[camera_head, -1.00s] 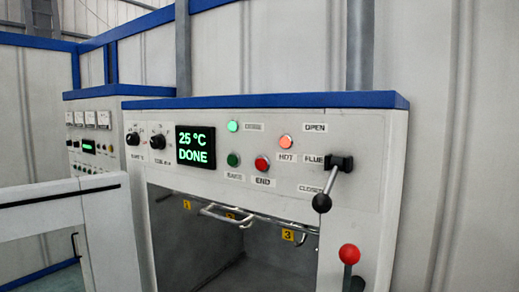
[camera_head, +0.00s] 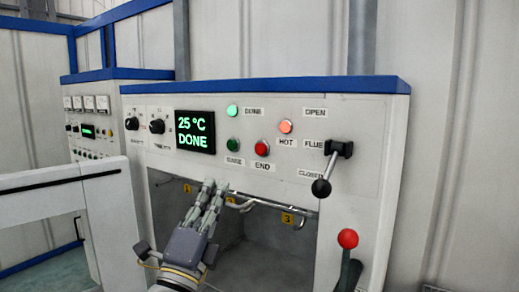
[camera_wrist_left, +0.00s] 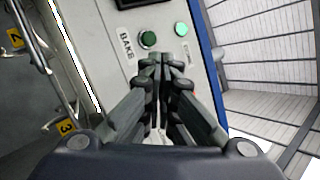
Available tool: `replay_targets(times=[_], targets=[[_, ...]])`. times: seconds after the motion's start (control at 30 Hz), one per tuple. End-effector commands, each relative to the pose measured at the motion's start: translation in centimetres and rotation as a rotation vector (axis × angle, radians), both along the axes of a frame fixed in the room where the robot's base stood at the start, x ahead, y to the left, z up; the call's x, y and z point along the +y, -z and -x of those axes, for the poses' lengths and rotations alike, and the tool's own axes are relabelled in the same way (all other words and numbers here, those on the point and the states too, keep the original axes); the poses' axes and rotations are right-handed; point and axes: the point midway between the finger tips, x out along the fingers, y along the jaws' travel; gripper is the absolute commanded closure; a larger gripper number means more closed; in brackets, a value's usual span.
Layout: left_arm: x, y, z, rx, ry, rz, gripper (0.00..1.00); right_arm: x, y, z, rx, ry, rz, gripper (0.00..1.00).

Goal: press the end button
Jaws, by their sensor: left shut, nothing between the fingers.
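The red END button (camera_head: 261,148) is on the oven's white front panel, above its label and right of the green BAKE button (camera_head: 233,145). My left gripper (camera_head: 215,184) comes up from below in the head view, its fingers together and empty. Its tips appear below and left of the END button, apart from it in the picture. In the left wrist view the shut fingers (camera_wrist_left: 163,58) point at the panel, with the BAKE button (camera_wrist_left: 148,39) just beyond their tips. The END button cannot be made out there. My right gripper is not in view.
The display (camera_head: 195,132) reads 25 °C DONE. The flue lever (camera_head: 329,172) and a red-knobbed lever (camera_head: 347,239) stand out at right. The open chamber with numbered hooks lies below the panel.

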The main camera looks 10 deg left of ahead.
Motion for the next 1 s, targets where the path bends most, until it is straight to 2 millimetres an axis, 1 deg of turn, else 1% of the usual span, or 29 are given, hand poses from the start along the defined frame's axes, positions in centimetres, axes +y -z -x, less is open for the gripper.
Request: replay_targets(times=[0.03, 0.1, 0.2, 0.23, 0.33, 0.67, 0.83, 1.0], targets=[[-0.3, -2.1, 0.5, -0.061, -0.018, -0.052, 1.00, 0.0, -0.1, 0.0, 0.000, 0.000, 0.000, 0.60], [-0.7, -4.1, 1.3, -0.127, -0.041, -0.112, 1.00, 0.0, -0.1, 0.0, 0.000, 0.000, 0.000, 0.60], [-1.1, -5.8, 2.0, -0.185, -0.064, -0.166, 1.00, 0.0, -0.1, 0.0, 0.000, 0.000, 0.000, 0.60], [-1.2, -6.1, 2.1, -0.194, -0.068, -0.174, 1.00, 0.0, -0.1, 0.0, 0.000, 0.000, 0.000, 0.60], [-1.2, -6.4, 2.3, -0.208, -0.074, -0.188, 1.00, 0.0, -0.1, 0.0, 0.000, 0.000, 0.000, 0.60], [-1.3, -6.3, 2.1, -0.206, -0.072, -0.185, 1.00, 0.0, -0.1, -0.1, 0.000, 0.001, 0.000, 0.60], [-1.6, -6.3, 0.9, -0.206, -0.074, -0.183, 1.00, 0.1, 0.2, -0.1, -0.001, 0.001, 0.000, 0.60], [-2.5, -6.2, -1.4, -0.204, -0.072, -0.181, 1.00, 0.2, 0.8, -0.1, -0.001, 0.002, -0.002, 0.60]])
